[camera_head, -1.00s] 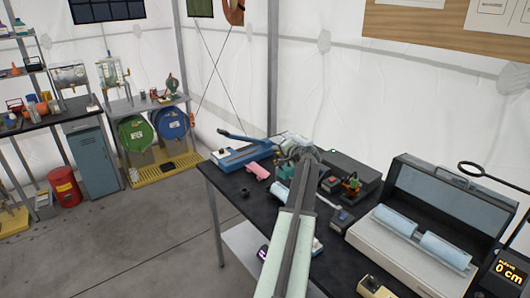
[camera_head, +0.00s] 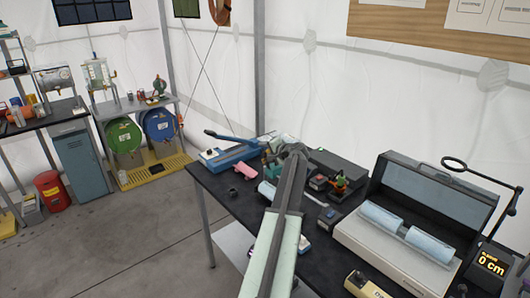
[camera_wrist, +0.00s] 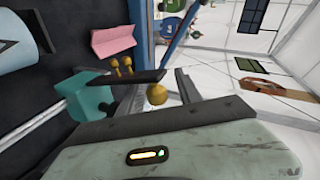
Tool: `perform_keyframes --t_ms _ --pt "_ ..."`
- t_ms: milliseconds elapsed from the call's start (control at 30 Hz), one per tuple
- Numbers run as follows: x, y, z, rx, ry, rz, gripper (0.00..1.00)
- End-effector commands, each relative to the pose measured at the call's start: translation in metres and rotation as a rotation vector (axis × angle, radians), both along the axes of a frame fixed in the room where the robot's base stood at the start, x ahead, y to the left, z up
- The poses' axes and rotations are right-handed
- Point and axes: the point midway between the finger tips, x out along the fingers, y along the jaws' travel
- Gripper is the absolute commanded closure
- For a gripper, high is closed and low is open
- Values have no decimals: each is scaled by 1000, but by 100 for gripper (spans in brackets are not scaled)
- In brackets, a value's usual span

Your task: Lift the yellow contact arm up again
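My gripper is beyond the far end of my pale green arm, over the dark bench; its fingertips are hidden in the head view. The wrist view is tilted and shows a dark bar (camera_wrist: 122,78) and grey metal pieces close in front. I cannot tell whether the fingers are open or shut. A teal device (camera_wrist: 85,96) stands close to the dark bar. Small brass-yellow knobs (camera_wrist: 121,66) and a brass ball (camera_wrist: 157,94) show next to the bar. I cannot make out for certain which part is the yellow contact arm, nor any grip on it.
A pink block (camera_head: 240,170) and a blue lever press (camera_head: 228,152) lie left of my arm; the pink block also shows in the wrist view (camera_wrist: 113,41). An open grey case (camera_head: 400,245) with blue rolls stands at right.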

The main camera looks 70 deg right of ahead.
Motion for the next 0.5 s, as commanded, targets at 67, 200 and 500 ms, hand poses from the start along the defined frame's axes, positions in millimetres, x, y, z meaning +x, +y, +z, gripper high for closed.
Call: perform_keyframes --t_ms 67,200,500 --pt "-1 0 0 1 1 0 59" --pt "-4 2 1 0 2 -1 59" --pt "-38 32 23 0 0 -2 59"
